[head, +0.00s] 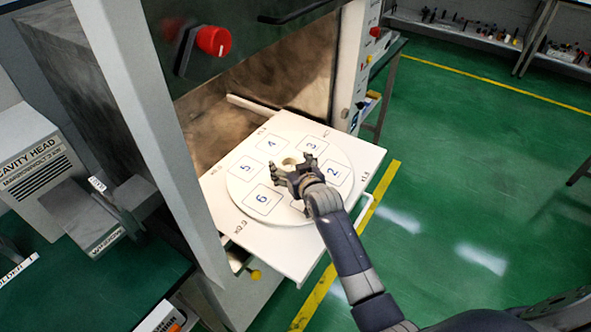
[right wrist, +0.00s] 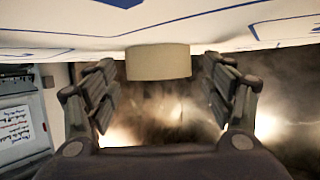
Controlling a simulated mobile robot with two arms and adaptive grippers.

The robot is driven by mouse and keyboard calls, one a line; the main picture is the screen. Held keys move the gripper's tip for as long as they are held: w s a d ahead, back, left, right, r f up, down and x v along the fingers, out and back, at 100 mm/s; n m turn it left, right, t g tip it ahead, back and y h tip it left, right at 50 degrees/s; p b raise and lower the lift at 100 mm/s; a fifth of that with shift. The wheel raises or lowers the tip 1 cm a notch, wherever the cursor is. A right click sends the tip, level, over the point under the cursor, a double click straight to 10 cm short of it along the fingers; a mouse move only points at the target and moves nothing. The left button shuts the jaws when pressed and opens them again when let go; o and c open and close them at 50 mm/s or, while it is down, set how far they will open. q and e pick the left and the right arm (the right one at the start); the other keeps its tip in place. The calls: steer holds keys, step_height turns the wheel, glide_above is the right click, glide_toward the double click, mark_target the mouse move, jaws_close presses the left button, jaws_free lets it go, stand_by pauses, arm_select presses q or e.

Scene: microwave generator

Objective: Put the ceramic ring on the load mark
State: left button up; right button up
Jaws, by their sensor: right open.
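The ceramic ring, a short cream cylinder (head: 289,162), stands near the middle of the round white turntable (head: 240,188). My right gripper (head: 292,172) is open at the ring. In the right wrist view the ring (right wrist: 158,61) is between the two spread fingers, with a gap on each side. The turntable has blue-outlined squares numbered 2 to 6; another square is mostly hidden under my right arm. I cannot tell which marking is the load mark. My left gripper is not in view.
The turntable lies on a white pulled-out tray (head: 284,258) in front of the open cavity (head: 225,125). A cabinet side panel (head: 140,110) stands left of the tray and a control panel (head: 357,60) right. A bench (head: 80,295) is at left. The green floor at right is clear.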

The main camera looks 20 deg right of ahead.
steer(key=shift+s+f, duration=0.3)
steer(key=shift+s, duration=0.15)
steer(key=v, duration=0.7)
steer(key=r+v, duration=0.1)
steer(key=v, duration=0.3)
